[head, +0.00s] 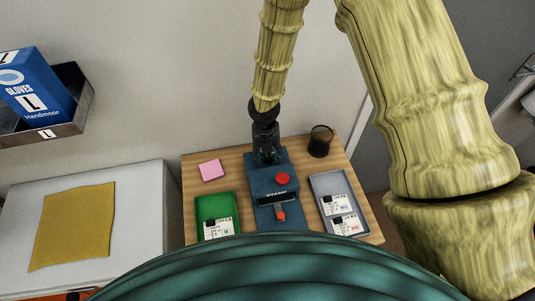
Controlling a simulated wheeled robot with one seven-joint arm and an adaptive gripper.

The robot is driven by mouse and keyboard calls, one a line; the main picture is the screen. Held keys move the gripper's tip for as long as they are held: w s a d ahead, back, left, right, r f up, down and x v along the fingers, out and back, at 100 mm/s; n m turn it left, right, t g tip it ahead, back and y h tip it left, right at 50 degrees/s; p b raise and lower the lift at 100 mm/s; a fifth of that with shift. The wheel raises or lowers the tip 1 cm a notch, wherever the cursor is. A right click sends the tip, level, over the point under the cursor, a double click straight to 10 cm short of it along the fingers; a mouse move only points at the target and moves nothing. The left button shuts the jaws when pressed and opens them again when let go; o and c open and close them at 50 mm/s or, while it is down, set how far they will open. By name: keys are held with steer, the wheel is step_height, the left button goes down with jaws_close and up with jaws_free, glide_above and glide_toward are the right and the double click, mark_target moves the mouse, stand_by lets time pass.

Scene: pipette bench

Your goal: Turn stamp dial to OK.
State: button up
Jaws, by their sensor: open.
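A dark blue stamp device (262,187) stands in the middle of the wooden table. I cannot tell which part is the dial or read any setting. My gripper (269,158) points down over the far end of the device. It is open, with nothing visible between its fingers. It partly hides that end, and I cannot tell whether it touches the device.
On the wooden table (240,163), a green tray (208,208) and a grey tray (325,187) hold labelled cards. A pink pad (211,170) and a dark cup (320,141) stand further back. A white cabinet (138,200) with a yellow cloth (75,226) is at left.

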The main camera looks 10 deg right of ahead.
steer(key=shift+w+f, duration=0.2)
steer(key=shift+f, duration=0.2)
steer(key=shift+s, duration=0.1)
steer(key=shift+s+r, duration=0.1)
steer(key=c, duration=0.6)
jaws_close()
